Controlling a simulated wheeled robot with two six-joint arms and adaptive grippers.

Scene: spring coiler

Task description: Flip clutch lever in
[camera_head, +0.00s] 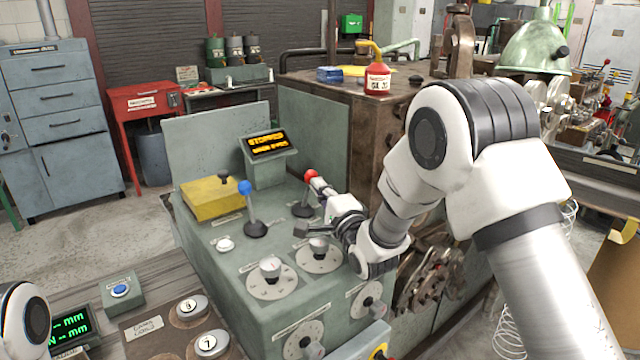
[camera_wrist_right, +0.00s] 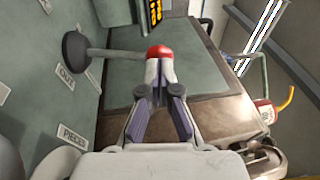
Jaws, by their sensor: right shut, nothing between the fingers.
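The lever with the red knob (camera_head: 310,175) stands on the green control panel, its shaft rising from a dark round base (camera_head: 303,210). In the right wrist view the red knob (camera_wrist_right: 158,52) sits just beyond my fingertips, and the shaft runs left to its base (camera_wrist_right: 76,47) near a label reading OUT (camera_wrist_right: 65,77). I cannot tell which lever is the clutch. My right gripper (camera_head: 320,186) is shut and empty, its tips (camera_wrist_right: 160,80) close against or touching the red knob. My left gripper is out of view.
A blue-knobbed lever (camera_head: 246,190) stands left of the red one, beside a yellow box (camera_head: 212,199). Dials (camera_head: 271,279) lie in front. A display (camera_head: 268,143) reading STOPPED stands behind. A brown machine housing (camera_head: 345,120) with a red oil can (camera_head: 377,80) bounds the right.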

